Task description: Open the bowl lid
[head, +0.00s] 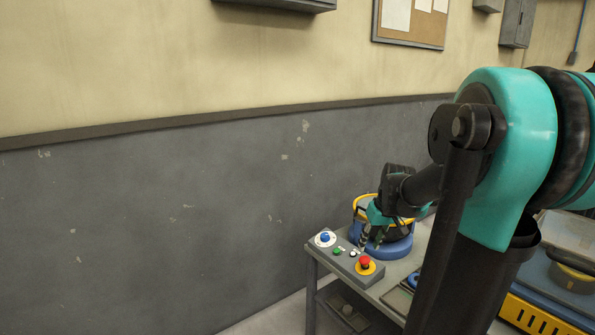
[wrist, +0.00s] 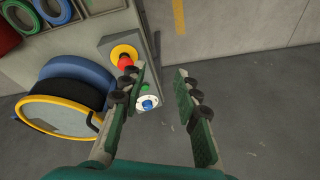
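The bowl (head: 388,247) is a round machine with a blue base and a black body, standing on the workbench. Its lid (head: 367,201) shows as a yellow-rimmed disc on top, partly hidden behind my gripper and arm. In the wrist view the yellow-rimmed lid (wrist: 58,117) lies at the left over the black bowl (wrist: 78,84), left of my gripper's left finger. It looks closed, but I cannot be sure. My gripper (wrist: 161,72) is open, with nothing between its fingers. In the head view my gripper (head: 367,240) is in front of the bowl, near the control panel.
A control panel (head: 349,258) at the bench's front-left has a red stop button (head: 365,263) on yellow, small buttons, and a blue knob (head: 325,237). The blue knob also shows beyond my fingers in the wrist view (wrist: 147,104).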

